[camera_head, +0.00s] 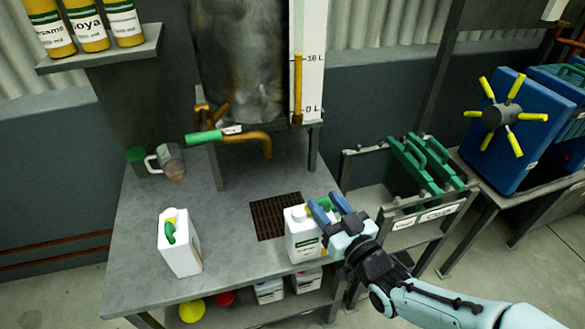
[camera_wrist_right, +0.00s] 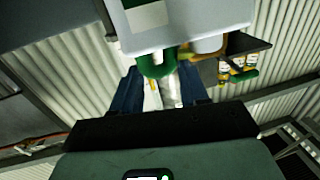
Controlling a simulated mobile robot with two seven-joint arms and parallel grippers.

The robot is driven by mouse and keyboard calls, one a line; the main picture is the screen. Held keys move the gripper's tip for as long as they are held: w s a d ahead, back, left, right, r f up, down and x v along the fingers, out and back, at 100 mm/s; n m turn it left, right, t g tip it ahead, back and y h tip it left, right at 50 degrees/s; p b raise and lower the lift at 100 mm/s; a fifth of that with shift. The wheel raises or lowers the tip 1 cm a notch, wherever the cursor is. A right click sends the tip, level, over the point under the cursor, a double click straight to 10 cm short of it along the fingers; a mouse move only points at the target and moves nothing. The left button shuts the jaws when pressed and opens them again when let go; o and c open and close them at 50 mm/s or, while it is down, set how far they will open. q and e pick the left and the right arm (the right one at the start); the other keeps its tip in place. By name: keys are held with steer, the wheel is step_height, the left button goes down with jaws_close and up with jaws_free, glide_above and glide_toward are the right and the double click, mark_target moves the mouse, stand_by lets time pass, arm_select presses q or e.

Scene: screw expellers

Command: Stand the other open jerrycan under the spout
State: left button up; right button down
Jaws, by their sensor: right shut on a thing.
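A white jerrycan with a green handle (camera_head: 180,246) stands on the left of the metal table, clear of the grippers. A second white jerrycan (camera_head: 301,240) is at the table's front right, just right of the dark drain grate. My right gripper (camera_head: 322,210) is shut on this second jerrycan at its top; the right wrist view shows its green handle (camera_wrist_right: 157,66) between the blue fingers. I cannot tell whether its base touches the table. The brass spout (camera_head: 266,148) hangs above and behind the grate, with a green valve lever (camera_head: 204,137). My left gripper is not in view.
The grate (camera_head: 275,216) is bare. More jerrycans (camera_head: 269,290) sit on the shelf below. A rack with green plates (camera_head: 420,165) is at the right. The table between left jerrycan and grate is clear.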

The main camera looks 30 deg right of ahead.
steer(key=shift+w+p, duration=0.4)
steer(key=shift+p, duration=0.3)
steer(key=shift+w+d, duration=0.1)
steer(key=shift+w, duration=0.25)
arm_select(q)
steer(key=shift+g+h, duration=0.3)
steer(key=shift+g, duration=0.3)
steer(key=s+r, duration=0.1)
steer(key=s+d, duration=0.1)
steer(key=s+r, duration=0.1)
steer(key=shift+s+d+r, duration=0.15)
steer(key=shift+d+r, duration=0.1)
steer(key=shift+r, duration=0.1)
arm_select(e)
steer(key=w+f, duration=0.3)
steer(key=w, duration=1.1)
steer(key=shift+w+d+f, duration=0.25)
steer(key=shift+w+d, duration=0.1)
steer(key=shift+w, duration=0.05)
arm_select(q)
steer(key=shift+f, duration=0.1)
arm_select(e)
steer(key=shift+f, duration=0.1)
steer(key=c, duration=0.6)
jaws_free()
steer(key=shift+f, duration=0.1)
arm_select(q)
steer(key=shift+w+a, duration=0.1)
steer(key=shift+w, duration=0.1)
